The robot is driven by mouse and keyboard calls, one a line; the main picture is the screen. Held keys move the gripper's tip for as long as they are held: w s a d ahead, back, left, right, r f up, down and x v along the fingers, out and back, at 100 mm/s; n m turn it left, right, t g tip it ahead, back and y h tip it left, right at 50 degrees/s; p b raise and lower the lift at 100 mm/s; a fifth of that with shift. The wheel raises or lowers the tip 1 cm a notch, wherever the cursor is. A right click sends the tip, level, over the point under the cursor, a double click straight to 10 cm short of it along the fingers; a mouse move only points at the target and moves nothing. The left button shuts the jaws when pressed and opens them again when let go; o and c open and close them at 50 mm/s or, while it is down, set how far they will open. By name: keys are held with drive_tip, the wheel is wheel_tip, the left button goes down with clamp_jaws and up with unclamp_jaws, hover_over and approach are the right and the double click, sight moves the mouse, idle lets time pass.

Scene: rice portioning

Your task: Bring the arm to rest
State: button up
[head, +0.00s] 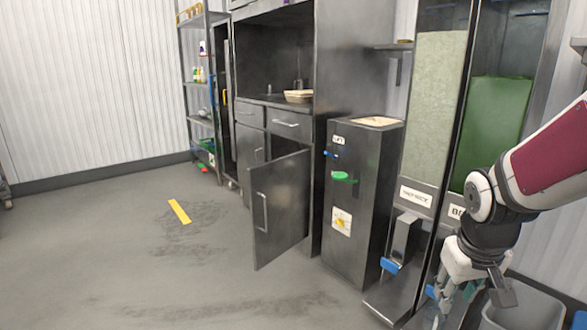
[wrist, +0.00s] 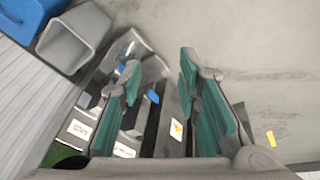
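My gripper (head: 456,300) hangs at the lower right of the head view, pointing down in front of the dispensers. In the wrist view my gripper (wrist: 160,78) shows two fingers with teal pads standing apart, with nothing held between them. My arm comes in from the right edge of the head view and bends down at the wrist. The lower tips of the fingers are partly cut off or overlapped in the head view.
A grey bin (head: 525,312) stands close to the gripper. Tall dispensers hold pale grain (head: 434,110) and green grain (head: 497,115). A dark metal unit (head: 358,215) and an open cabinet door (head: 279,210) stand left.

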drive_tip(key=s+a+r+g+y, duration=0.1)
drive_tip(key=s+a+r, duration=0.15)
drive_tip(key=s, duration=0.65)
drive_tip(key=s+a+r+g, duration=0.15)
drive_tip(key=s+a, duration=0.25)
drive_tip(key=s, duration=0.5)
drive_tip(key=s+a+r+g+y, duration=0.1)
drive_tip(key=s+a+r, duration=0.25)
drive_tip(key=s, duration=0.55)
wheel_tip(320, 180, up, 35)
drive_tip(key=t+p, duration=0.4)
drive_tip(key=p, duration=2.9)
drive_tip(key=shift+w+d, duration=0.15)
drive_tip(key=shift+w, duration=0.15)
drive_tip(key=shift+f+t, duration=0.1)
drive_tip(key=shift+t, duration=0.15)
